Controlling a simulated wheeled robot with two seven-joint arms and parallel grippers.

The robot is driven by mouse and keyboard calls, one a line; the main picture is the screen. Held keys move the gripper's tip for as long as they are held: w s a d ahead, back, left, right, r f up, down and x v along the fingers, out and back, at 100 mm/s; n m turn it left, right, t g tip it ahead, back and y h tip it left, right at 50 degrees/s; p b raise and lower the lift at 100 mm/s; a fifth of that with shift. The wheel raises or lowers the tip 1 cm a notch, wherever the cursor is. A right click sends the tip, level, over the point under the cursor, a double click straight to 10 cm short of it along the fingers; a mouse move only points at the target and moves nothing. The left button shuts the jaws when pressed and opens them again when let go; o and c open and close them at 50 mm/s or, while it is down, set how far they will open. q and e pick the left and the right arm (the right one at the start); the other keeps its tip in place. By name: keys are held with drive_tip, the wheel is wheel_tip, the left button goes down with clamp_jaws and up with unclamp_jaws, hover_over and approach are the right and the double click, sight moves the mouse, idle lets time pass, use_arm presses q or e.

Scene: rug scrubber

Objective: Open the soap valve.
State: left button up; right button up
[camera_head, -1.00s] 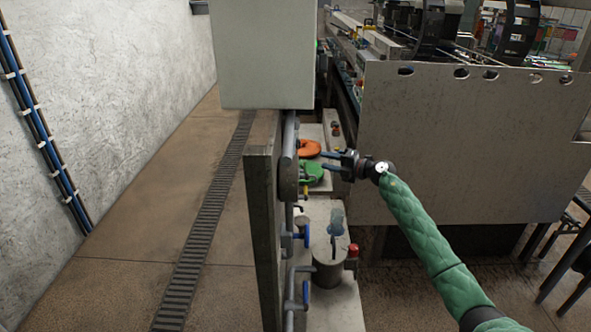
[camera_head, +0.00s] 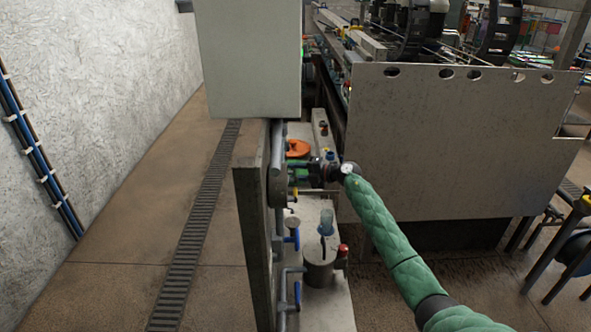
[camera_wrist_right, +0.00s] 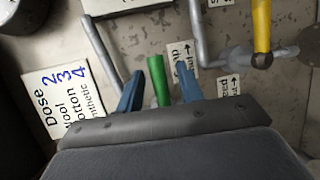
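A green valve handle (camera_wrist_right: 158,82) stands between the two blue fingers of my right gripper (camera_wrist_right: 160,88) in the right wrist view. The fingers are apart, with a gap showing on each side of the handle. A partly covered label (camera_wrist_right: 182,58) beside it reads "...ap", with "shut" and an arrow below. In the head view my right gripper (camera_head: 308,173) reaches left to the pipework, and its fingers partly hide the green parts there. My left gripper is out of view.
A yellow handle (camera_wrist_right: 262,28) sits on a pipe nearby. A dose label (camera_wrist_right: 62,98) is on the panel. In the head view there are an orange disc (camera_head: 297,148), blue valve handles (camera_head: 293,238), a grey pot (camera_head: 320,265) and a large metal panel (camera_head: 455,145) at the right.

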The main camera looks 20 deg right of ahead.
drive_tip(key=shift+w+a+f, duration=0.1)
drive_tip(key=shift+w+a, duration=0.1)
clamp_jaws()
idle(0.3)
